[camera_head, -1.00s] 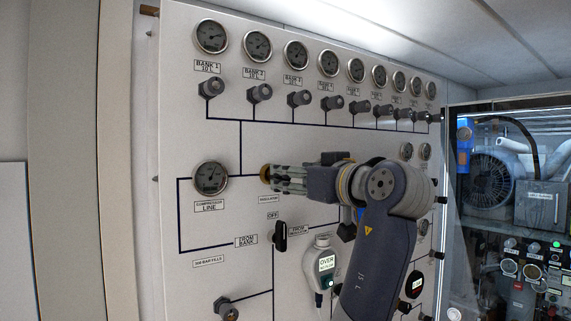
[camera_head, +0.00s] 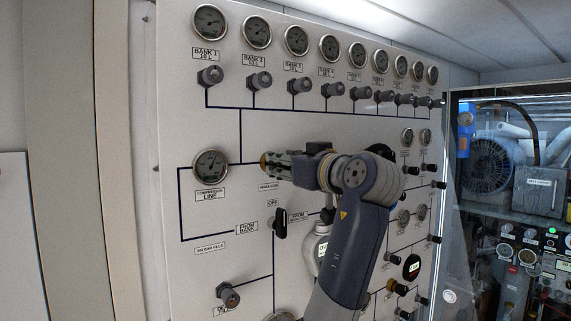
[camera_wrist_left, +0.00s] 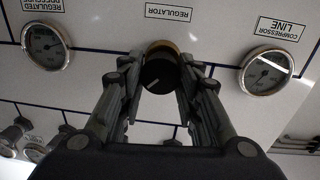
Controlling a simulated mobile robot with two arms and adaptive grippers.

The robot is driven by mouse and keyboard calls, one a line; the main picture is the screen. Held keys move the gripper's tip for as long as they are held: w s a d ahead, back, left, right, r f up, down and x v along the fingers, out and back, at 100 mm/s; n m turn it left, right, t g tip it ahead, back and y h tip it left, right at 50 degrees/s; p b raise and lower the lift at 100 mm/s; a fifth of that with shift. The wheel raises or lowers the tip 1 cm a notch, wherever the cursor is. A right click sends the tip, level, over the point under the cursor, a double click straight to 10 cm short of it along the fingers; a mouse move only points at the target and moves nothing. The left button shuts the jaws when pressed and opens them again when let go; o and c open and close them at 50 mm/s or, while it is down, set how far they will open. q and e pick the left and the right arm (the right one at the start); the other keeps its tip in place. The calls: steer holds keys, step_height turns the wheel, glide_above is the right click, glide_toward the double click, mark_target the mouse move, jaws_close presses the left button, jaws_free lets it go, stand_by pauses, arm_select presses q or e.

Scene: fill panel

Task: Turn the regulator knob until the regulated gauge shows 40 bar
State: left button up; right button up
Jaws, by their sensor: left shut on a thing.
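The regulator knob (camera_wrist_left: 158,75) is black with a white mark and a brass collar, in the middle of the left wrist view. In the head view only its brass collar (camera_head: 264,161) shows past the fingers. My left gripper (camera_wrist_left: 158,88) is shut on the knob, one finger on each side; it also shows in the head view (camera_head: 280,164). The regulated pressure gauge (camera_wrist_left: 46,46) is at the upper left of the left wrist view, upside down; its reading is too small to tell. In the head view my arm hides it. My right gripper is not in view.
The compressor line gauge (camera_head: 210,166) is left of the knob. A black OFF selector handle (camera_head: 280,222) sits below my gripper. A row of bank gauges (camera_head: 297,40) and valve knobs (camera_head: 302,87) runs above. A glazed cabinet (camera_head: 515,200) stands at the right.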

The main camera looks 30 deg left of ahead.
arm_select(q)
steer(key=shift+o, duration=0.2)
steer(key=shift+n+b, duration=0.5)
steer(key=shift+b, duration=0.3)
steer(key=shift+r, duration=0.1)
steer(key=o, duration=1)
steer(key=shift+o, duration=0.2)
steer(key=v, duration=1.2)
